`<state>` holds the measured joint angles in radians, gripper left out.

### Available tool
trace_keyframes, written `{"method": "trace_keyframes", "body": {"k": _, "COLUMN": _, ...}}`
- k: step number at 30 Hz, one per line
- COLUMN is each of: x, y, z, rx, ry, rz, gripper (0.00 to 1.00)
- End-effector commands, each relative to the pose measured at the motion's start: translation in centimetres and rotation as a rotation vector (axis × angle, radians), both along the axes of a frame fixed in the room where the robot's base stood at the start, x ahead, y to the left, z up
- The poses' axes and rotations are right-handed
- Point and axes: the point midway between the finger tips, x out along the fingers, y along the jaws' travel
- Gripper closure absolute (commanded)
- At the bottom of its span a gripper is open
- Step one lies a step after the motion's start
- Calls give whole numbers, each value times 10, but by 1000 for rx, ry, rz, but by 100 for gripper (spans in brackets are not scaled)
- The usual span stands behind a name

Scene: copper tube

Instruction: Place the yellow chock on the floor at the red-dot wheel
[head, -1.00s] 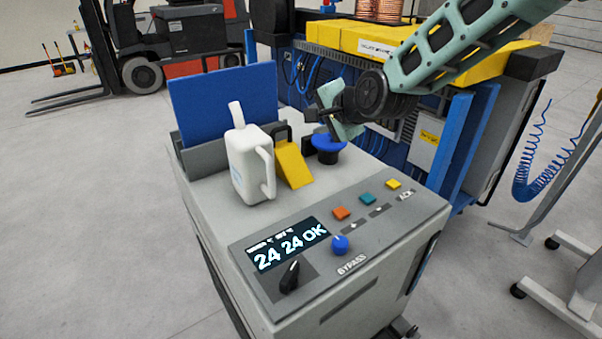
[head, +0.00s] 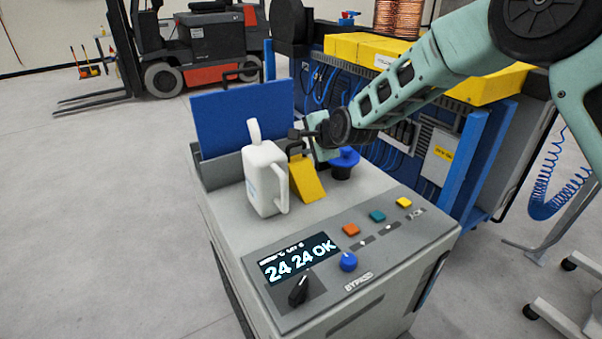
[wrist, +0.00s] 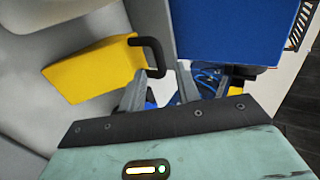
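The yellow chock (head: 307,180), a wedge with a black handle, stands on the grey cart top beside a white jug. The chock also shows in the wrist view (wrist: 90,68), its black handle (wrist: 156,56) just beyond my fingertips. My gripper (head: 298,143) is just above the chock in the head view, partly covering its top. In the wrist view, the two fingers of my gripper (wrist: 160,88) are apart, with nothing visible held between them. I cannot tell whether a finger touches the handle. No red-dot wheel can be made out.
The white jug (head: 265,178) stands close left of the chock, a blue knob-like object (head: 344,160) close right. A blue panel (head: 240,112) stands behind. The cart's front has buttons and a display (head: 300,258). Open floor (head: 110,220) lies left; a forklift (head: 200,50) stands behind.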

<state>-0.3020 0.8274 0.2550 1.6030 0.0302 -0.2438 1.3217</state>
Motion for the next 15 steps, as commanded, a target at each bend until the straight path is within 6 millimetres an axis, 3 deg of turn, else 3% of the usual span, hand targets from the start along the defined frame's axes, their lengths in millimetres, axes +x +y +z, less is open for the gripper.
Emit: {"method": "trace_keyframes", "body": {"k": 15, "x": 32, "y": 29, "z": -27, "rx": -1, "ry": 0, "rz": 1, "gripper": 67}}
